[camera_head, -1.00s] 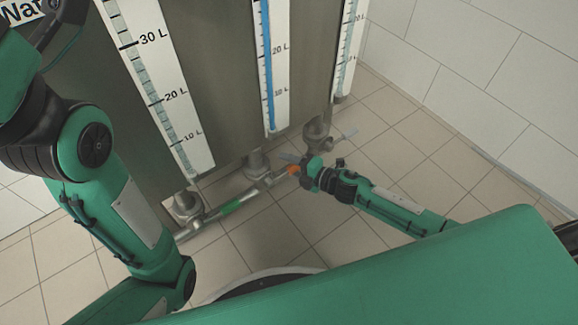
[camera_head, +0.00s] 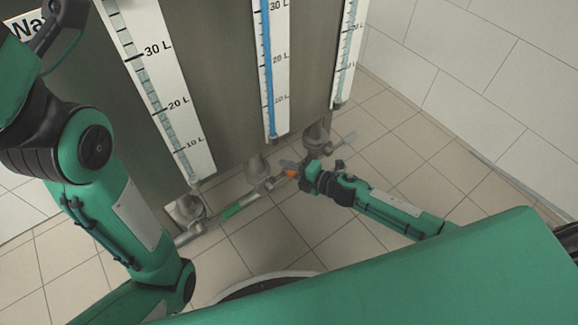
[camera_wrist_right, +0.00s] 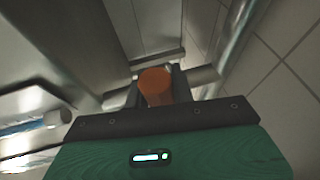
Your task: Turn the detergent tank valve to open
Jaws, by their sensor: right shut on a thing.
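My right gripper (camera_head: 302,175) is low in front of the tanks, shut on an orange handle (camera_head: 291,174) at the pipework. In the right wrist view, the orange handle (camera_wrist_right: 155,82) sits between the two dark fingers of the right gripper (camera_wrist_right: 154,92). Grey valve fittings (camera_head: 263,178) hang under the middle gauge close to the gripper. No detergent label is in view, so I cannot tell by name which tank this handle serves. The valve's inner position is hidden. My left arm (camera_head: 110,190) stands at the left; its fingertips do not show clearly.
Steel tanks with litre gauges (camera_head: 272,70) stand behind the pipes. A pipe with a green band (camera_head: 231,211) runs to the lower left. A grey lever (camera_head: 349,137) sticks out at the right-hand fitting. Open tiled floor (camera_head: 440,160) lies to the right, before a white wall (camera_head: 500,80).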

